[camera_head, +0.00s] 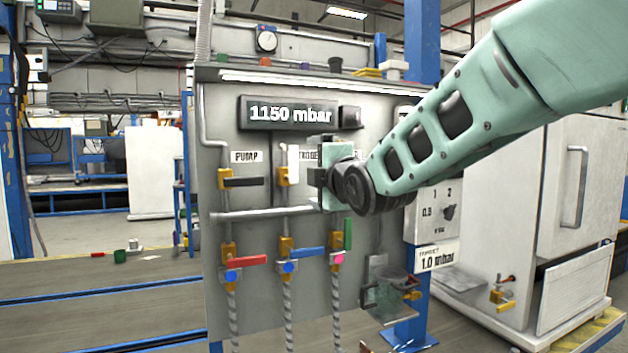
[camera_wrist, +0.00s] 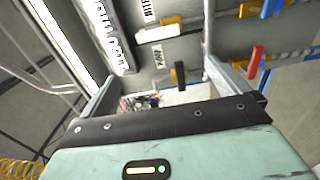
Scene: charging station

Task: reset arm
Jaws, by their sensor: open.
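My arm reaches in from the upper right in the head view, and my gripper (camera_head: 318,178) is in front of the grey panel (camera_head: 222,190), near the label right of PUMP. Its fingers are partly hidden by the wrist in that view. In the wrist view my gripper (camera_wrist: 155,95) shows two grey fingers spread wide apart, with nothing held between them. The panel's display (camera_head: 290,114) reads 1150 mbar. A black-handled valve (camera_head: 243,182) sits under the PUMP label. Red (camera_head: 249,260), blue (camera_head: 307,253) and green (camera_head: 348,234) valve handles are lower on the panel.
A white cabinet (camera_head: 575,180) stands at the right. A control box (camera_head: 432,212) with a knob and a 1.0 mbar label is right of the panel. A blue post (camera_head: 422,45) rises behind my arm.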

